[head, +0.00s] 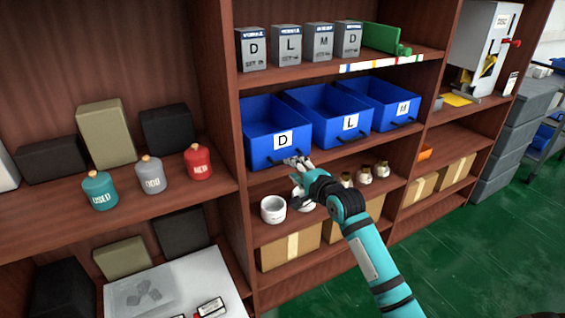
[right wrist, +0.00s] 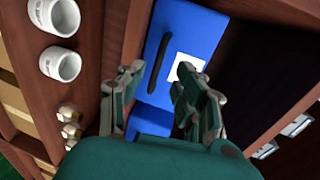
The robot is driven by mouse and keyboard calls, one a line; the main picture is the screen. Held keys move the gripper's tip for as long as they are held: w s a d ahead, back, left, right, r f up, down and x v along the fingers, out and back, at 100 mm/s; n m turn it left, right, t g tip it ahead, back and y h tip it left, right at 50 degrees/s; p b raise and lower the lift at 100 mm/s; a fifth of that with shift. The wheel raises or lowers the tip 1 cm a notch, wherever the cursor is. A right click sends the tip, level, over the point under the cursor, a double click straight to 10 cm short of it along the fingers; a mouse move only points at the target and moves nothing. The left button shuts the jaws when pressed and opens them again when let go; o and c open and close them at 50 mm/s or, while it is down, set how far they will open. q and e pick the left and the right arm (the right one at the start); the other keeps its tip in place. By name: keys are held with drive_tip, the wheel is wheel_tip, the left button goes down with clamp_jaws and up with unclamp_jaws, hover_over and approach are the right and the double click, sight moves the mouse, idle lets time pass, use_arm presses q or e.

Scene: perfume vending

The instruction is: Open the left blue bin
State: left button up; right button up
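Three blue bins stand side by side on the middle shelf. The left blue bin (head: 262,150) carries a white label with a D and has a dark handle low on its front. My right gripper (head: 297,162) is at the lower front of this bin, by the handle. In the right wrist view, the bin (right wrist: 190,30) is ahead and its dark handle (right wrist: 156,66) shows between the spread fingers of my right gripper (right wrist: 160,70). The fingers are apart; I cannot tell whether they touch the handle. My left gripper is not in view.
The L bin (head: 326,130) and M bin (head: 384,112) stand to the right. Below are a white cup (head: 273,209) and cardboard boxes (head: 289,250). Labelled grey boxes (head: 288,44) stand above. Red (head: 198,162), grey and teal jars are on the left shelf, beyond a wooden divider.

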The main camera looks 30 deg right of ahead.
drive_tip(key=x, duration=0.8)
clamp_jaws()
drive_tip(key=shift+s, duration=0.1)
idle(0.4)
